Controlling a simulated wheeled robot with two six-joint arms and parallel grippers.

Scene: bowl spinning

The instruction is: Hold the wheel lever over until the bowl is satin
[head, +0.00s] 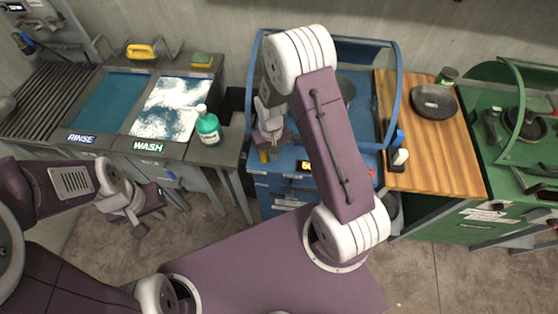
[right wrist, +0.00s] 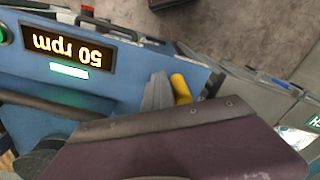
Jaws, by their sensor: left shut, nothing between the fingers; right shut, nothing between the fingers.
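The blue wheel station (head: 392,60) stands at the middle back. Its yellow lever (head: 263,156) is at the front left; the right wrist view shows the lever (right wrist: 181,88) close up. My right gripper (head: 272,150) is shut, its grey fingertips (right wrist: 157,92) right beside the lever; I cannot tell if they touch it. The display (right wrist: 68,50) reads 50 rpm, upside down, with a lit green bar (right wrist: 69,70). A grey rounded thing (head: 347,90) in the station is mostly behind my arm; I cannot tell if it is the bowl. My left gripper (head: 139,222) is shut and empty, away from the station.
Wash (head: 185,95) and rinse (head: 105,100) basins with a green bottle (head: 207,127) stand left. A wooden counter (head: 430,150) with a dark pan (head: 434,101) and a green station (head: 480,215) are right.

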